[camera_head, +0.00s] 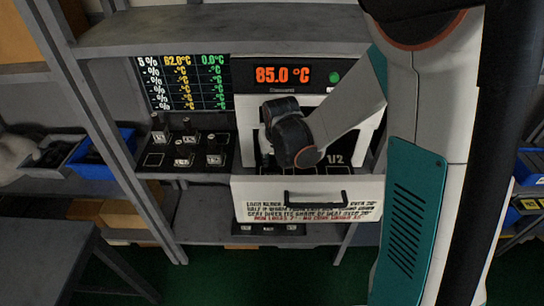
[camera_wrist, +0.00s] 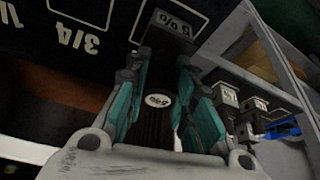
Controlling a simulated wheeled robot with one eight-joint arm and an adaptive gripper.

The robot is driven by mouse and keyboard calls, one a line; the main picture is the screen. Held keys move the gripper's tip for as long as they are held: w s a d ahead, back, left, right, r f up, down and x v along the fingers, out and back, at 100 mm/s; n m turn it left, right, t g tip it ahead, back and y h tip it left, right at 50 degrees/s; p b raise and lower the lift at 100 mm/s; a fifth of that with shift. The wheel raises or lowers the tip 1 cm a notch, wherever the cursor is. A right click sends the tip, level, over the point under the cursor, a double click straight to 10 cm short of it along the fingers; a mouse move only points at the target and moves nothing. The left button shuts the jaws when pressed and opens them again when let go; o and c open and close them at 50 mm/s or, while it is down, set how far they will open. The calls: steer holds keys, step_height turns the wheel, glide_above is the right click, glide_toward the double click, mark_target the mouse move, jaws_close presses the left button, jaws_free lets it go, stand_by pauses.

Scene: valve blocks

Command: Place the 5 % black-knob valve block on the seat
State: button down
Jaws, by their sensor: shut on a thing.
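My gripper (camera_wrist: 163,62) has its teal fingers shut around the black knob (camera_wrist: 158,101), which bears a white disc reading 5 %. Beyond the fingertips shows the held block's dark body with a grey 5 % plate (camera_wrist: 176,22). The block is at the black board (camera_wrist: 30,25), beside white outlined squares marked 3/4 and other labels. I cannot tell whether it touches the board or which seat lies under it. In the head view my wrist covers the gripper and block, in front of the white machine (camera_head: 244,92) showing 85.0 °C.
Several other valve blocks (camera_head: 184,153) stand on the black rack to the left; some show in the wrist view (camera_wrist: 241,130). A white drawer (camera_head: 265,196) with a black handle and printed text juts out below. A readout board (camera_head: 184,83) lists 5 %, 62.0 °C, 0.0 °C. A shelf hangs above.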

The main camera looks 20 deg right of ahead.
steer(key=c, duration=1.4)
jaws_free()
steer(key=shift+f, duration=0.1)
steer(key=shift+o, duration=0.2)
steer(key=p+v, duration=0.4)
steer(key=v, duration=0.8)
steer(key=s+r+t, duration=0.1)
steer(key=s+r, duration=0.4)
steer(key=s, duration=0.4)
steer(key=s+r+n+t, duration=0.1)
steer(key=s+r, duration=0.3)
steer(key=s, duration=0.5)
steer(key=shift+s+d+r+t, duration=0.2)
steer(key=shift+r+t, duration=0.1)
steer(key=shift+r, duration=0.1)
